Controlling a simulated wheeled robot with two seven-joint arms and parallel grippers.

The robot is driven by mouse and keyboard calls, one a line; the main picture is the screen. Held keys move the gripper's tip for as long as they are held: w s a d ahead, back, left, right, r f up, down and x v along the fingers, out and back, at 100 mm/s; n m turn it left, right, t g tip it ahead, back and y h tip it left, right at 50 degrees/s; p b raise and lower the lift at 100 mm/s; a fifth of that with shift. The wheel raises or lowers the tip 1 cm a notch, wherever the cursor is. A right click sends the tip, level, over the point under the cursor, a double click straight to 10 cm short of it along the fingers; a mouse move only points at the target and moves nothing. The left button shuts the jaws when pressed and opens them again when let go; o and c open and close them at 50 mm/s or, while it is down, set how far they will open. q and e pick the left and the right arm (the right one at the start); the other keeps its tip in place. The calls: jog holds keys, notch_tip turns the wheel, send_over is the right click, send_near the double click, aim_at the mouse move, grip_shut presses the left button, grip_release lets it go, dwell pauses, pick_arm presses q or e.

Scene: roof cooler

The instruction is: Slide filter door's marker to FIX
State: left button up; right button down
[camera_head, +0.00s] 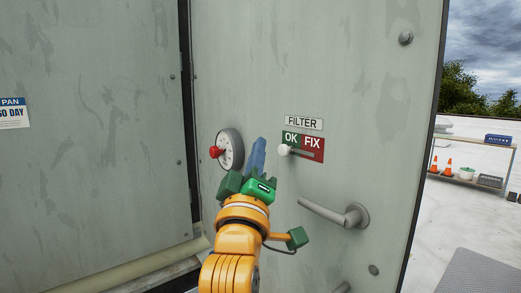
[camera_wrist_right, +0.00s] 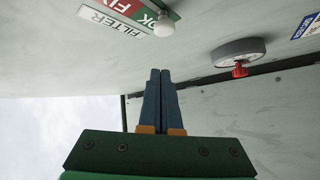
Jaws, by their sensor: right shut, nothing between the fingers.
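The FILTER marker is a round white knob (camera_head: 284,150) on a slot under a label, on the grey filter door (camera_head: 350,80). The knob sits at the left end, under the green OK half; the red FIX half (camera_head: 312,143) is to its right. In the right wrist view the knob (camera_wrist_right: 164,27) shows near the top. My right gripper (camera_head: 258,147) is shut and empty, its blue fingers pointing up just left of the knob and apart from it in the head view. It also shows in the right wrist view (camera_wrist_right: 160,75). My left gripper is out of view.
A round gauge (camera_head: 236,150) with a red knob (camera_head: 215,152) is on the door behind and left of the gripper. A lever handle (camera_head: 340,213) is below the label. A shelf with orange cones (camera_head: 447,170) stands far right on the roof.

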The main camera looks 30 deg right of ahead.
aim_at(286, 150)
jog(key=p+x, duration=0.3)
jog(key=x, duration=0.3)
jog(key=s+f, duration=0.1)
jog(key=s+d+f, duration=0.1)
jog(key=s+f, duration=0.1)
jog(key=shift+w, duration=0.15)
